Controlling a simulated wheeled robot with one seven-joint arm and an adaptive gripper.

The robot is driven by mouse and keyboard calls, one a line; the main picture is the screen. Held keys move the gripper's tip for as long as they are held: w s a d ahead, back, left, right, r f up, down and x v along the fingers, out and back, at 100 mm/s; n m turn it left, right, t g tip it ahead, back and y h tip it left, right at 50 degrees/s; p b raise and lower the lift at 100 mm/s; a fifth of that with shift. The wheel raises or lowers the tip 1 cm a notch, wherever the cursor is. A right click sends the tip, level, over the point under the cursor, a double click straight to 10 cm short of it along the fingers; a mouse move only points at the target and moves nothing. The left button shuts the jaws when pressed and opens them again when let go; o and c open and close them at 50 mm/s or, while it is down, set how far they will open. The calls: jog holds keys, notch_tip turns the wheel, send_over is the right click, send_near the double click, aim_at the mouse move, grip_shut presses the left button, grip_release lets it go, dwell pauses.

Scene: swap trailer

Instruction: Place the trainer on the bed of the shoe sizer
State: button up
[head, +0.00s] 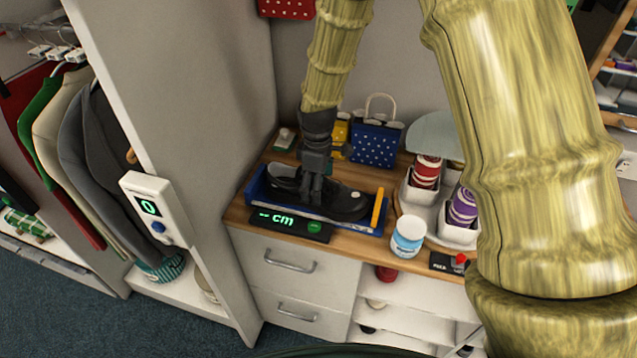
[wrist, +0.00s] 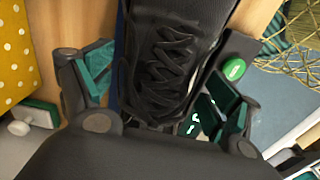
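The black trainer (head: 345,201) lies along the blue bed of the shoe sizer (head: 257,187), with its toe towards the yellow slider (head: 377,208). The sizer's display (head: 283,219) shows dashes and "cm". My gripper (head: 312,187) is over the middle of the trainer, pointing down. In the wrist view the laced top of the trainer (wrist: 168,65) lies between the spread fingers of my gripper (wrist: 160,88). A gap shows between the left finger and the shoe; the right finger is close to its side. The trainer's underside is hidden.
A blue dotted bag (head: 374,143) and a yellow bag (head: 341,135) stand behind the sizer. A white and blue tub (head: 408,236) and a rotating stand with several rolls (head: 462,207) are to the right. A tall white panel (head: 180,120) closes the left side.

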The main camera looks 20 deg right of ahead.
jog(key=shift+r, duration=0.1)
notch_tip(320, 180, up, 12)
jog(key=b, duration=0.3)
dwell(0.6)
